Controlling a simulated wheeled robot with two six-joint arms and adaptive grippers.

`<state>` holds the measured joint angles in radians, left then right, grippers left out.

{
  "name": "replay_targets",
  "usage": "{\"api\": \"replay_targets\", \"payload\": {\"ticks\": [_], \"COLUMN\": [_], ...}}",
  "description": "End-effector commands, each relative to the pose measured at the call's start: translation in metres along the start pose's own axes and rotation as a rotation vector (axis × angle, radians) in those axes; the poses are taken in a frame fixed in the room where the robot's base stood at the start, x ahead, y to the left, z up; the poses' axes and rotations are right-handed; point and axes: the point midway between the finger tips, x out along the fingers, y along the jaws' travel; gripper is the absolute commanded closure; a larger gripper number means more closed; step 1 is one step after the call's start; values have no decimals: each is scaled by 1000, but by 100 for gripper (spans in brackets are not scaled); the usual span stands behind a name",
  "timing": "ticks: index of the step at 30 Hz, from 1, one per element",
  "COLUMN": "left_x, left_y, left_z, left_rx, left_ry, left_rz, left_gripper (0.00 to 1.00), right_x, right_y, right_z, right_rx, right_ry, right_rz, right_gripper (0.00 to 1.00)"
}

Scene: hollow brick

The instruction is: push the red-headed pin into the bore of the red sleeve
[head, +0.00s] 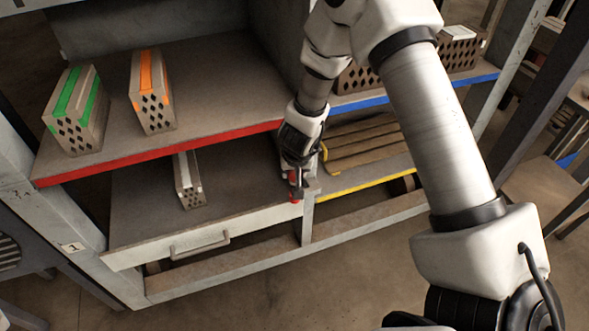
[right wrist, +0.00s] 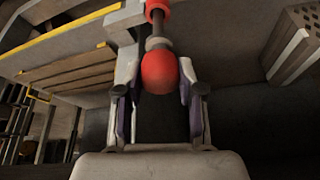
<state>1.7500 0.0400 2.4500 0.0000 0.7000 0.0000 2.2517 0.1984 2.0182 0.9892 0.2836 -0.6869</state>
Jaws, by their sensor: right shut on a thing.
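The red-headed pin shows in the right wrist view, its rounded red head (right wrist: 159,73) between my right gripper's fingers. A pale collar and a dark shaft run from the head toward the red sleeve (right wrist: 157,9), which is cut by the top edge. The shaft lines up with the sleeve, but I cannot tell how deep it sits in the bore. In the head view my right gripper (head: 295,181) is shut on the pin at the front right corner of the drawer, with the red sleeve (head: 293,200) just below it. My left gripper is not in view.
The open drawer (head: 140,225) holds a white-striped hollow brick (head: 189,181). Above it, a red-edged shelf (head: 210,95) carries green-striped (head: 77,112) and orange-striped (head: 151,92) bricks. A yellow-edged shelf (head: 375,186) with brown slats lies right of the gripper, beside a post.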

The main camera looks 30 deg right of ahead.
Motion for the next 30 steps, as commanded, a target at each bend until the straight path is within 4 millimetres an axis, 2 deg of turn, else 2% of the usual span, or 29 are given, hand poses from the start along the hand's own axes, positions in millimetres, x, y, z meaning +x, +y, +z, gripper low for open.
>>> {"api": "replay_targets", "payload": {"ticks": [30], "left_x": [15], "left_y": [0], "left_z": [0], "left_rx": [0], "left_ry": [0], "left_rz": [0], "left_gripper": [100], "right_x": [18], "right_y": [0], "right_z": [7], "right_rx": [0], "right_ry": [1], "right_rz": [0], "right_gripper": [100]}}
